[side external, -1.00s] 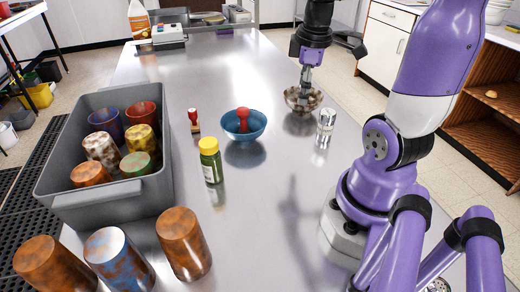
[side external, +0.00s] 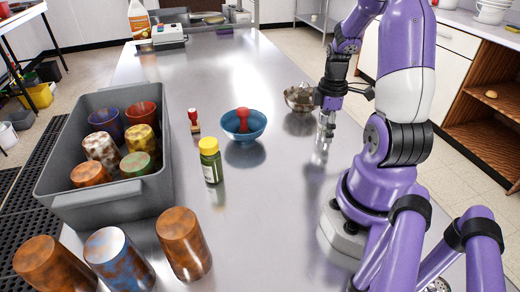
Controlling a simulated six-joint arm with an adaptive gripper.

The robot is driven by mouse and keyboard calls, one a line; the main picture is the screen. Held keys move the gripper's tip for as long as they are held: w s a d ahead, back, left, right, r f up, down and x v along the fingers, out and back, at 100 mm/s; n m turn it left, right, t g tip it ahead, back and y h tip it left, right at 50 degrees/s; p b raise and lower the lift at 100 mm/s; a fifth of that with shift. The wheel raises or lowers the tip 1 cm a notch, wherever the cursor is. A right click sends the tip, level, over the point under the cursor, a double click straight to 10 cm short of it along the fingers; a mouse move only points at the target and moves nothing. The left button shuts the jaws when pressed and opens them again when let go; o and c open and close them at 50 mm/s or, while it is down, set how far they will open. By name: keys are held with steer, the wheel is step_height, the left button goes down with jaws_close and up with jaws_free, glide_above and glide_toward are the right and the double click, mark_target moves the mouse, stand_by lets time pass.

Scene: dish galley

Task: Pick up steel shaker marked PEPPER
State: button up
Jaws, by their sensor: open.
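The steel shaker (side external: 324,132) stands on the steel table in front of my arm's base, partly hidden by my gripper. Its marking is too small to read. My gripper (side external: 327,117) points down, open, right over the shaker, with its fingers at the shaker's upper part. I cannot tell whether the fingers touch it.
A mottled bowl (side external: 301,98) stands just behind the shaker. A blue bowl (side external: 256,125) with a red-handled stamp (side external: 242,118), another stamp (side external: 194,121) and a yellow-capped bottle (side external: 210,160) stand left. A grey bin (side external: 105,192) holds several cups. The table between is clear.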

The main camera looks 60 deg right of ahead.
steer(key=shift+f, duration=0.3)
steer(key=c, duration=1.3)
steer(key=shift+r, duration=0.15)
